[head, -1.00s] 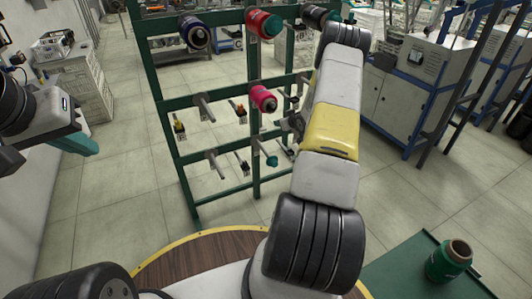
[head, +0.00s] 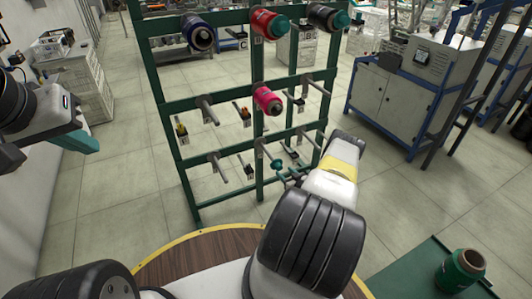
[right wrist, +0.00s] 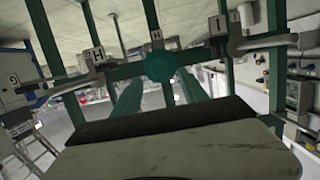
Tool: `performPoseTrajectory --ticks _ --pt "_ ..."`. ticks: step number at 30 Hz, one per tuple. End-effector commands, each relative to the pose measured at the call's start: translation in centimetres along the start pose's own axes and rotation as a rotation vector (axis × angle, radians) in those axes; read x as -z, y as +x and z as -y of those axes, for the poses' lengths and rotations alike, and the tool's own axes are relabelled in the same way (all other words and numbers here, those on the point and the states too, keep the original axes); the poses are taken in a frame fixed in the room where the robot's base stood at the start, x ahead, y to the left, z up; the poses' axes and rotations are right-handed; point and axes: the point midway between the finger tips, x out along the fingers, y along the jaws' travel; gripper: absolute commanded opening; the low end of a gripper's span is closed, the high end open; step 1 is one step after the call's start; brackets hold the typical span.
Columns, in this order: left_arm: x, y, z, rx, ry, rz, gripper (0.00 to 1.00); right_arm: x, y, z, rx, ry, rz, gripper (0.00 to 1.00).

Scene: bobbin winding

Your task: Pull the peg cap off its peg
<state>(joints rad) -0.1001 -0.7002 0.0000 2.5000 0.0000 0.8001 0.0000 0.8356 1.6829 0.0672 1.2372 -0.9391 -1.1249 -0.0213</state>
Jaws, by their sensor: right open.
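A teal peg cap (head: 277,165) sits on a peg in the lower row of the green rack (head: 262,120). In the right wrist view the round cap (right wrist: 160,65) faces the camera, at upper centre. My right gripper (head: 286,178) is open, just below and right of the cap in the head view; my own arm partly hides it. I see nothing held in it, and cannot tell whether it touches the cap. My left gripper (head: 80,142) is at the far left, away from the rack, its jaw gap not clear.
Dark blue (head: 198,35), red (head: 270,23) and black (head: 327,18) bobbins hang on the top row. A pink bobbin (head: 267,100) hangs above the cap. Bare pegs (head: 217,167) stick out nearby. A green bobbin (head: 460,270) stands at lower right.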

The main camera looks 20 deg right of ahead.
Motion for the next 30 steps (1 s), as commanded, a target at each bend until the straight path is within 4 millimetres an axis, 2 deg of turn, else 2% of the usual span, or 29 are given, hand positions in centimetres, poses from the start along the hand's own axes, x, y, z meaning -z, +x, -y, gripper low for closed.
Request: performPoseTrajectory --ticks 6,12,18,26,27,30 --pt "0.0 0.0 0.0 0.000 0.000 0.000 0.00 0.0 2.9 0.1 0.001 -0.002 -0.001 0.51" --pt "0.0 0.0 0.0 0.000 0.000 0.000 0.00 -0.1 4.8 0.1 0.000 -0.001 0.001 0.51" --pt "0.0 0.0 0.0 0.000 0.000 0.000 0.00 0.0 5.7 0.0 -0.001 0.000 0.001 0.51" --pt "0.0 0.0 0.0 0.000 0.000 0.000 0.00 0.0 5.8 0.0 -0.001 0.000 0.002 0.51" --pt "0.0 0.0 0.0 0.000 0.000 0.000 0.00 0.0 5.8 0.0 -0.001 0.001 0.002 0.49" --pt "0.0 0.0 0.0 0.000 0.000 0.000 0.00 0.0 5.8 0.0 -0.001 0.000 0.002 0.29"
